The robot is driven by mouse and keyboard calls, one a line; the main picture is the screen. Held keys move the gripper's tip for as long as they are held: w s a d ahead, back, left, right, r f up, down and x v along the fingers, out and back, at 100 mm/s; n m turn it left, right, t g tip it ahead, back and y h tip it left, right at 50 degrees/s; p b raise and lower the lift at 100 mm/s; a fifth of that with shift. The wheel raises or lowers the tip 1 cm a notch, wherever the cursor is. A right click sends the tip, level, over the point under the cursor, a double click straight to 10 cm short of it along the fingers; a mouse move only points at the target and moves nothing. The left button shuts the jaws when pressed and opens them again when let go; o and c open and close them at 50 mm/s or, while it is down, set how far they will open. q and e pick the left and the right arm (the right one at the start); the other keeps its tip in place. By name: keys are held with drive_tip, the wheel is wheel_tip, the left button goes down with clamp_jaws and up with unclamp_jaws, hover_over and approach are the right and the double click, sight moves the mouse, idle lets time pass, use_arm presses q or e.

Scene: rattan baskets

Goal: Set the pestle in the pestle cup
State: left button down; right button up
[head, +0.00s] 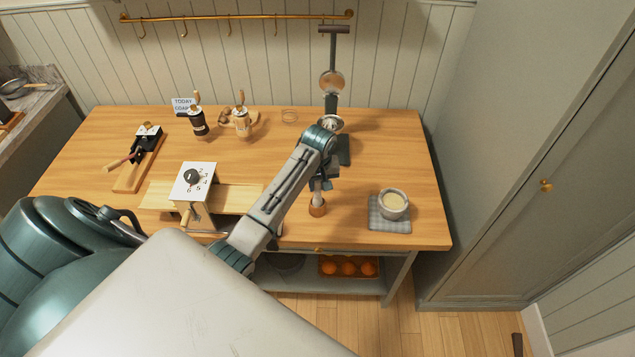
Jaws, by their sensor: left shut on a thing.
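My left gripper (322,181) points down over the table, right of the middle, and is shut on the pestle (318,189). The pestle shows as a short pale piece below the fingers, roughly upright; its upper part is hidden by the gripper. The small copper-brown pestle cup (317,207) stands on the table directly below. The pestle's lower end meets the cup's mouth in the picture; I cannot tell whether it is inside or just above or behind the rim. My right gripper is not in view.
A grey bowl with pale contents (393,206) sits on a checked cloth (378,223) to the right. A numbered white box with a crank (193,182) stands left. The table's right side is mostly clear.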

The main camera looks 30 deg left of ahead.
use_arm(q)
drive_tip(key=shift+f, duration=0.65)
drive_tip(key=c, duration=1.2)
unclamp_jaws()
drive_tip(key=shift+f, duration=0.1)
drive_tip(key=shift+d+r+b, duration=0.1)
drive_tip(key=shift+r+b, duration=0.35)
drive_tip(key=shift+r, duration=0.1)
drive_tip(key=r, duration=0.3)
drive_tip(key=r+b, duration=0.1)
drive_tip(key=r, duration=0.2)
drive_tip(key=s+r+b, duration=0.1)
drive_tip(key=r, duration=0.2)
drive_tip(key=shift+d+r, duration=0.35)
drive_tip(key=shift+d, duration=0.05)
